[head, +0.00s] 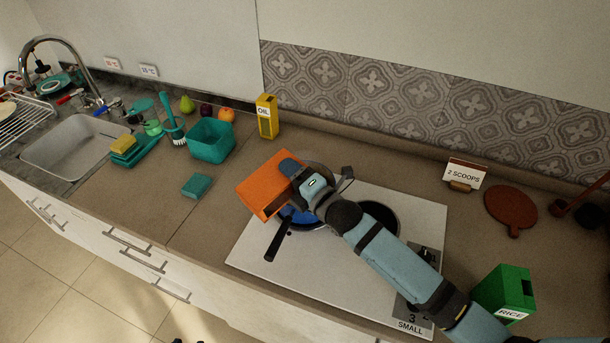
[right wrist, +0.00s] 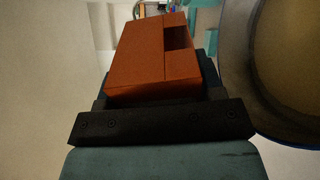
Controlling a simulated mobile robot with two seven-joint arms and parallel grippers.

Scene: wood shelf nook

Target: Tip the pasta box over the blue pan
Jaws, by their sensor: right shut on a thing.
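The orange pasta box (head: 264,186) is held by my right gripper (head: 294,174) above the left part of the white hob. The box looks tilted in the head view. In the right wrist view the box (right wrist: 140,55) lies between the dark fingers, with a dark opening on its right side. The blue pan (head: 301,215) is on the hob under the box and gripper, mostly hidden, with its black handle toward the front. A large round rim with a blue edge (right wrist: 288,144) fills the right of the wrist view. Pasta is not visible. My left gripper is not in view.
Another round metal vessel (head: 322,170) is behind my gripper, partly hidden. A green rice box (head: 507,291) stands at the right front. A yellow oil box (head: 267,117) and a teal bin (head: 211,141) stand at the back left. A "2 scoops" sign (head: 465,173) stands by the wall.

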